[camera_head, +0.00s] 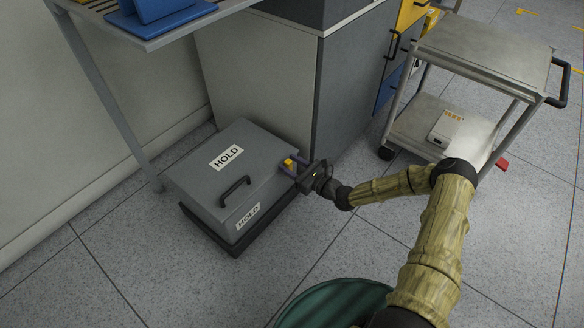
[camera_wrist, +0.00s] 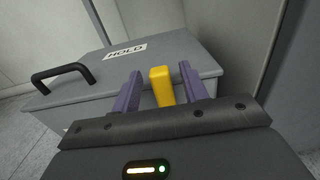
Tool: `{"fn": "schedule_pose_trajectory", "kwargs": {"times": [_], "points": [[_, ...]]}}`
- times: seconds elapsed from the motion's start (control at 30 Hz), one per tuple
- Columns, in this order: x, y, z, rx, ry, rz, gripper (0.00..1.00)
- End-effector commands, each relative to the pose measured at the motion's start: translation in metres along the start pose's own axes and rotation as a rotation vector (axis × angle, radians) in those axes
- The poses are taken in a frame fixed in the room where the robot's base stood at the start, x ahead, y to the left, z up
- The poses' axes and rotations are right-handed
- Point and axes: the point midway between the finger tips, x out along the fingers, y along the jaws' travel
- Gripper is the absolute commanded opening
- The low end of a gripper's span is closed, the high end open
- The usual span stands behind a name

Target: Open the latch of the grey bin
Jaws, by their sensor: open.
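The grey bin (camera_head: 195,185) stands low on the floor with its lid down, HOLD labels and a black handle (camera_head: 235,191). It also shows in the wrist view (camera_wrist: 65,110). A yellow latch (camera_head: 288,164) is on the bin's right side near the lid edge. In the wrist view the yellow latch (camera_wrist: 161,86) stands upright between my two purple fingers. My gripper (camera_head: 293,165) is open at the bin's right side, one finger on each side of the latch. In the wrist view my gripper (camera_wrist: 158,90) shows gaps beside the latch, wider on the left.
A grey cabinet (camera_head: 345,95) stands right behind the bin. A table leg (camera_head: 100,95) rises at the bin's left. A metal trolley (camera_head: 480,60) with a small white box (camera_head: 446,127) stands at the right.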

Motion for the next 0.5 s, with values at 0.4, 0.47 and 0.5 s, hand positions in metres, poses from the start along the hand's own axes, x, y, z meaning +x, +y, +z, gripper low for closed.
{"fn": "schedule_pose_trajectory", "kwargs": {"times": [0.4,0.47,0.5], "points": [[-0.0005,-0.0001,0.0003,0.000,0.000,0.000,0.00],[-0.0005,-0.0001,0.0002,0.000,0.000,0.000,0.00],[-0.0005,-0.0001,0.0002,0.000,0.000,0.000,0.00]]}}
